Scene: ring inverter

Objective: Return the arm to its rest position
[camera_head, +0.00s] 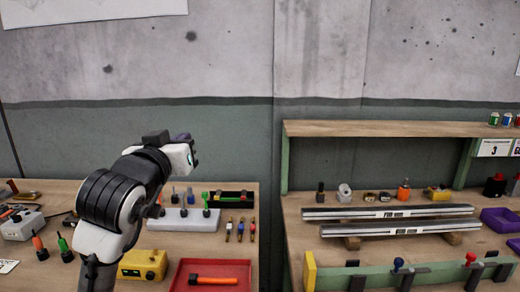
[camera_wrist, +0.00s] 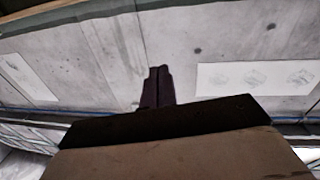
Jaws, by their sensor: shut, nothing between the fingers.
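My arm is raised and bent above the left bench in the head view, with its white and black links in front of the bench. My gripper (camera_head: 183,137) is the small dark part at the top of the arm, seen mostly from behind and partly covered by the wrist. In the wrist view my gripper (camera_wrist: 158,76) points toward the concrete wall (camera_wrist: 100,60). Its two dark fingers are together with nothing between them. It touches nothing that I can see.
The left bench holds a red tray (camera_head: 180,278) with an orange-handled tool, a yellow box (camera_head: 143,265) and a white holder (camera_head: 183,221) with upright tools. The right bench carries two metal bars (camera_head: 390,229) under a wooden shelf (camera_head: 400,128). The air around my gripper looks clear.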

